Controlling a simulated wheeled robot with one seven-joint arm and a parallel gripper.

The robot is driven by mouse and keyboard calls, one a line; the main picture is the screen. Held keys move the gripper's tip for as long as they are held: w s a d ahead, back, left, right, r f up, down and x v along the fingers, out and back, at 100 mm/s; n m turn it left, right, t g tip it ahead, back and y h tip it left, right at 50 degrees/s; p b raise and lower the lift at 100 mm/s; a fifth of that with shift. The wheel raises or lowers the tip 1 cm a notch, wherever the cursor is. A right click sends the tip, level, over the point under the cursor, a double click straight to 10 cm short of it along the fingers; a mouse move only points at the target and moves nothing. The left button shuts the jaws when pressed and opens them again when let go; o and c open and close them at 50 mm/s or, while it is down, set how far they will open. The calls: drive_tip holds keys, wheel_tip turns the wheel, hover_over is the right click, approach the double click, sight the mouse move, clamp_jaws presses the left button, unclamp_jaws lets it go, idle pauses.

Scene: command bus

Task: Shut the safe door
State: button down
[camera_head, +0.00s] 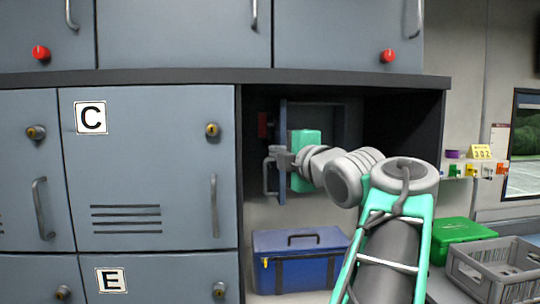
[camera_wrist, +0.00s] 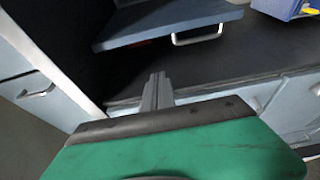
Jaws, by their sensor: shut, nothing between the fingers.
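The safe (camera_head: 325,118) sits in the dark shelf niche, its upper part showing behind my arm. Its blue-grey door (camera_head: 283,115) stands open, seen nearly edge-on at the safe's left side. The door handle (camera_head: 267,178) is on the door's left face, with a red part (camera_head: 264,125) above it. My gripper (camera_head: 281,158) is shut and empty, overlapping the door edge beside the handle. In the wrist view the door (camera_wrist: 165,24) and its handle (camera_wrist: 198,37) lie beyond my fingertips (camera_wrist: 157,80), with a gap showing. Contact cannot be told. My arm hides the safe's lower part.
A green case (camera_head: 460,232) and a grey crate (camera_head: 495,270) are at lower right. Locker C (camera_head: 150,165) borders the niche on the left. The niche's right side is open and dark.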

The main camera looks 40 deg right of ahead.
drive_tip(key=p+x, duration=0.3)
drive_tip(key=x, duration=0.6)
drive_tip(key=s+d, duration=0.2)
drive_tip(key=d, duration=0.1)
drive_tip(key=shift+s+d+f+p, duration=0.1)
drive_tip(key=shift+d+f+p, duration=0.1)
drive_tip(key=shift+p, duration=0.2)
